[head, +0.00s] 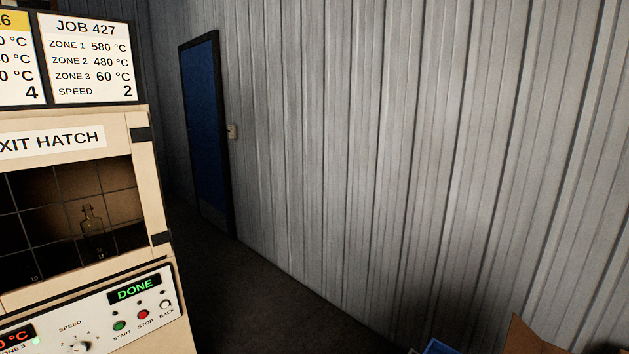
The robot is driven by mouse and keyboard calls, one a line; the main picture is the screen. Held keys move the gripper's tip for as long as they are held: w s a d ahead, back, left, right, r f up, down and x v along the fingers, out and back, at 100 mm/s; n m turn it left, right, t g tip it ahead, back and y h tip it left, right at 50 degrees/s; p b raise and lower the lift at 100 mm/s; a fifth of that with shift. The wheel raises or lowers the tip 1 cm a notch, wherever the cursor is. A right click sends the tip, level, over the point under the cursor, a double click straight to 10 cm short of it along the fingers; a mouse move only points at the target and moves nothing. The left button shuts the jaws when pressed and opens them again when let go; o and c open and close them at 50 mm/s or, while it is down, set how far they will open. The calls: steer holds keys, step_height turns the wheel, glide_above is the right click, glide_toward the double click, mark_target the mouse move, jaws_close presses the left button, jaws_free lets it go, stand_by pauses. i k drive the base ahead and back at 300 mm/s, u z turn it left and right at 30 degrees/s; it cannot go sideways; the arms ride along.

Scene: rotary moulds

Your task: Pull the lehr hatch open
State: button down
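The lehr's exit hatch (140,190) is at the left edge of the head view, with a cream frame and a dark gridded window. A label reading "EXIT HATCH" (50,142) is above the window, cut off at the left. Dark hinge-like blocks (161,238) sit on the hatch's right side. The hatch looks closed; no handle shows in view. A clear bottle (91,230) stands inside behind the grid. My gripper is not in view.
Below the hatch a control panel (105,312) has knobs, buttons and a green "DONE" display (135,290). A job sheet (92,62) hangs above. Dark floor (235,295) is clear toward a blue door (204,125). A corrugated wall (400,140) fills the right. Box-like items (530,338) are at bottom right.

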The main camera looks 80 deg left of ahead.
mark_target(37, 142)
steer(key=u, duration=4.45)
steer(key=i, duration=0.35)
steer(key=u, duration=1.1)
steer(key=i, duration=1.7)
steer(key=z, duration=0.3)
